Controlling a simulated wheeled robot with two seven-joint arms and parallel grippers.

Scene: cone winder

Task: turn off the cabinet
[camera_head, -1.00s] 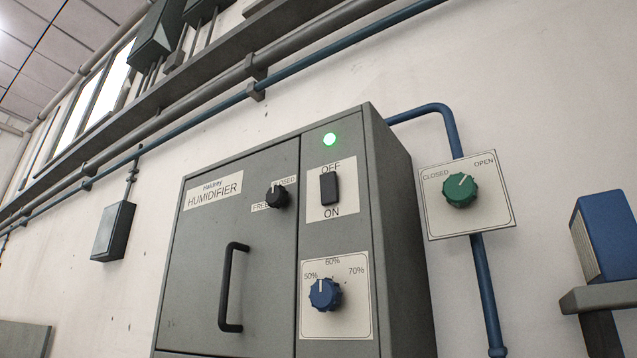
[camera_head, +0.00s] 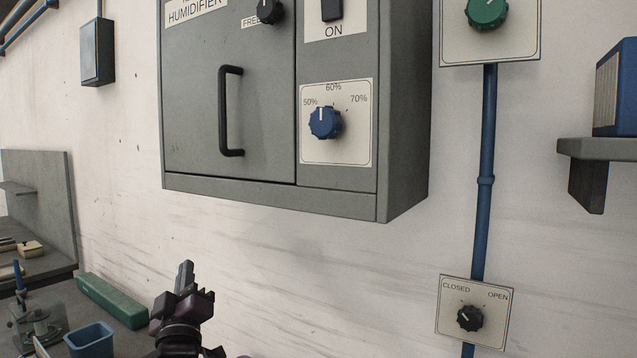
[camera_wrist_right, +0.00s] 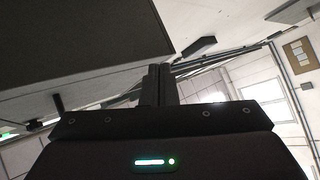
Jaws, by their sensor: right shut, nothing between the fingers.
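The grey humidifier cabinet (camera_head: 404,150) hangs on the wall in the head view, its top cut off by the frame. Its black rocker switch (camera_head: 332,9) shows only its lower part, above the ON label. The OFF label and the indicator light are out of view. The blue humidity dial (camera_head: 324,123) points near 50%. The door has a black handle (camera_head: 224,112) and a black latch knob (camera_head: 269,11). My right gripper (camera_head: 185,268) is shut and empty, below the cabinet and pointing up. Its closed fingers (camera_wrist_right: 160,84) also show in the right wrist view. My left gripper is not in view.
A green valve knob (camera_head: 487,12) and a lower black valve knob (camera_head: 469,318) sit along a blue pipe (camera_head: 485,215) at right. A shelf (camera_head: 600,149) holds a blue box (camera_head: 615,88). A blue bin (camera_head: 90,340) and a green case (camera_head: 112,299) stand lower left. The wall below the cabinet is clear.

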